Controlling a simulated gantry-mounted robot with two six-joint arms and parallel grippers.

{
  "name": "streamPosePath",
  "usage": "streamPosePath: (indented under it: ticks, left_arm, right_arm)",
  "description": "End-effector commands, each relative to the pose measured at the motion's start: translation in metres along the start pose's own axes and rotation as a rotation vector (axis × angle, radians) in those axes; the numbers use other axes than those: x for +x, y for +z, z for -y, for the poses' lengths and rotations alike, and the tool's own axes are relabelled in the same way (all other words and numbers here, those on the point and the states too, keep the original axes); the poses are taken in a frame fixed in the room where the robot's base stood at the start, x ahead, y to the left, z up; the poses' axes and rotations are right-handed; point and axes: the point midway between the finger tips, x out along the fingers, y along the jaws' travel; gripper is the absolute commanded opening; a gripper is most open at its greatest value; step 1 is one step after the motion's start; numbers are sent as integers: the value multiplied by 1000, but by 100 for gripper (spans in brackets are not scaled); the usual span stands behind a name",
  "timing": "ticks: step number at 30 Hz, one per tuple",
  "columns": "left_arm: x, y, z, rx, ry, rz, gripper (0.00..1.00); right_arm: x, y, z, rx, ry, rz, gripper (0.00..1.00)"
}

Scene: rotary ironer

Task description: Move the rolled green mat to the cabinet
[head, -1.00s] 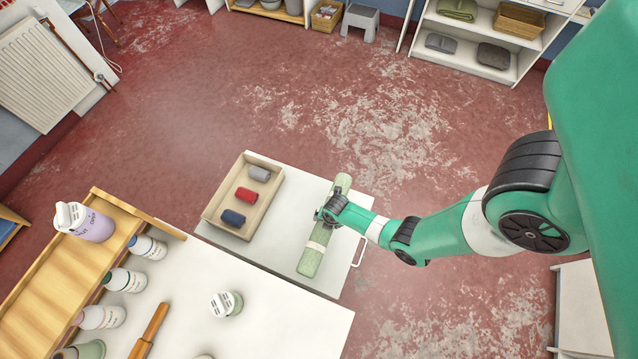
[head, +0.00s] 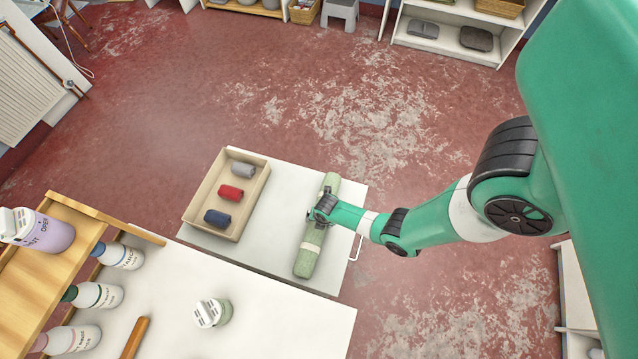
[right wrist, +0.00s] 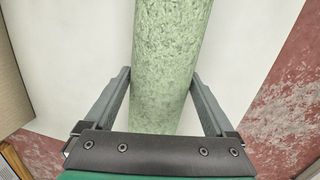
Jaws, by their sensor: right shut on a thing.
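The rolled green mat (head: 309,258) lies lengthwise on the right part of the white cart top (head: 270,262), with a pale band around it. My right gripper (head: 325,208) is over the mat's middle and shut on it. In the right wrist view the mat (right wrist: 172,55) runs between the two fingers of the gripper (right wrist: 160,100), one on each side. A white shelf cabinet (head: 452,48) stands against the back wall at the top right, with grey folded items on its shelf. My left gripper is not in view.
A wooden tray (head: 258,187) with grey, red and navy rolls sits left of the mat. A white table (head: 270,325) with a bottle (head: 212,313) and a wooden rack (head: 40,270) are in front. Open red floor (head: 300,100) lies between cart and cabinet.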

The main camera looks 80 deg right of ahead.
Motion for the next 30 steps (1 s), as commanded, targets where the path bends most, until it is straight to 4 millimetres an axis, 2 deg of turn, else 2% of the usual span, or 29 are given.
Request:
streamPosePath:
  ticks: [1,3,9,12,14,24,30]
  left_arm:
    - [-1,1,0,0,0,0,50]
    - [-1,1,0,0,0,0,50]
    - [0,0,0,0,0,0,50]
    - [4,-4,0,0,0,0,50]
    - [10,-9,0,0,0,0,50]
    - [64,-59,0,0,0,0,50]
    - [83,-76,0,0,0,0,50]
  right_arm:
    - [2,0,0,0,0,0,93]
    - [1,0,0,0,0,0,100]
    - [0,0,0,0,0,0,100]
    - [-7,0,-1,0,0,0,100]
    - [-16,0,-1,0,0,0,100]
    - [-92,1,-1,-1,-1,0,100]
    - [-118,1,-1,0,-1,0,100]
